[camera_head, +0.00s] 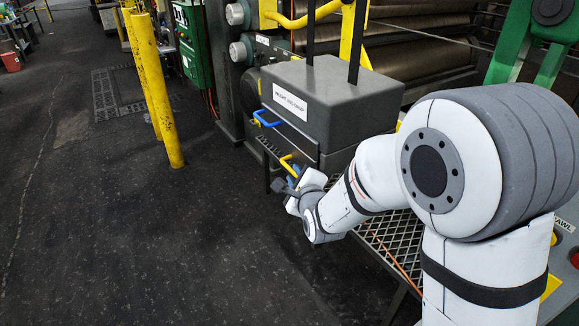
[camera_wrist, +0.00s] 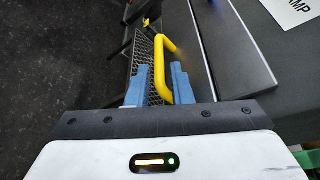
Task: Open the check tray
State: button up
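A grey box (camera_head: 345,95) stands on a mesh stand, with a white label on its upper part. A blue handle (camera_head: 266,120) is on its upper front. A yellow handle (camera_head: 288,161) is lower down, nearer my gripper. I cannot tell from any label which part is the check tray. In the wrist view the yellow handle (camera_wrist: 160,72) lies between the blue fingers of my gripper (camera_wrist: 160,78). The fingers are apart, with a gap visible on the left of the bar; the right finger is close to it or touching. No drawer gap is visible.
The mesh stand (camera_head: 395,238) is below my forearm. Yellow posts (camera_head: 158,95) stand on the dark floor to the left. Large rollers (camera_head: 425,50) and a green cabinet (camera_head: 190,42) are behind. The floor left of the stand is clear.

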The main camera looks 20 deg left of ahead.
aim_at(294, 173)
jog(key=shift+p+x, duration=0.45)
jog(key=shift+x, duration=1.25)
jog(key=shift+c, duration=0.2)
grip_shut()
